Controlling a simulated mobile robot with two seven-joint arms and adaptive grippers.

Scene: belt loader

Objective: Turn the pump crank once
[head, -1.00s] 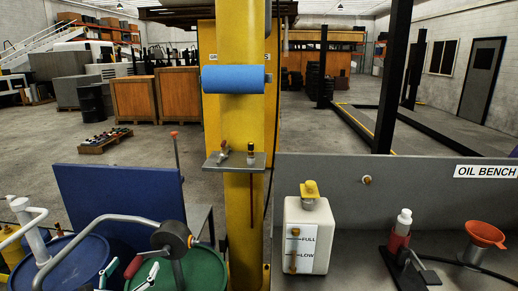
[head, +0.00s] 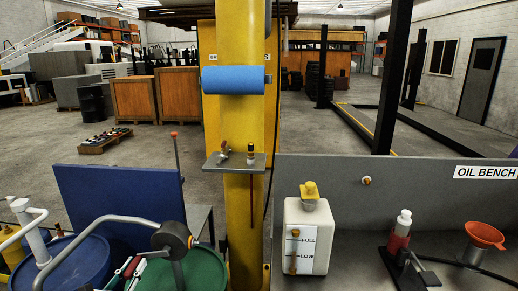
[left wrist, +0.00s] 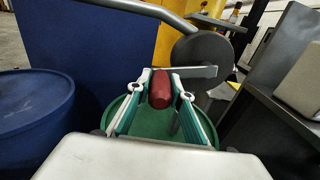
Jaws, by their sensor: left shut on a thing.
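The pump (head: 172,238) has a dark round body and a bent grey spout pipe, and stands on a green drum (head: 207,268). Its crank has a red handle (head: 131,265), partly hidden by my fingers in the head view. In the left wrist view the red handle (left wrist: 161,90) lies between my fingers, with the flat grey crank arm (left wrist: 196,71) running right toward the pump body (left wrist: 203,56). My left gripper (head: 128,270) is shut on the red handle, low at the left of the pump. My right gripper is in neither view.
A blue drum (head: 75,265) stands left of the green one, with a blue panel (head: 118,195) behind. A yellow post (head: 243,210) with a small shelf rises to the right. The oil bench (head: 350,265) holds a white jug (head: 306,235), a red bottle and an orange funnel (head: 484,235).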

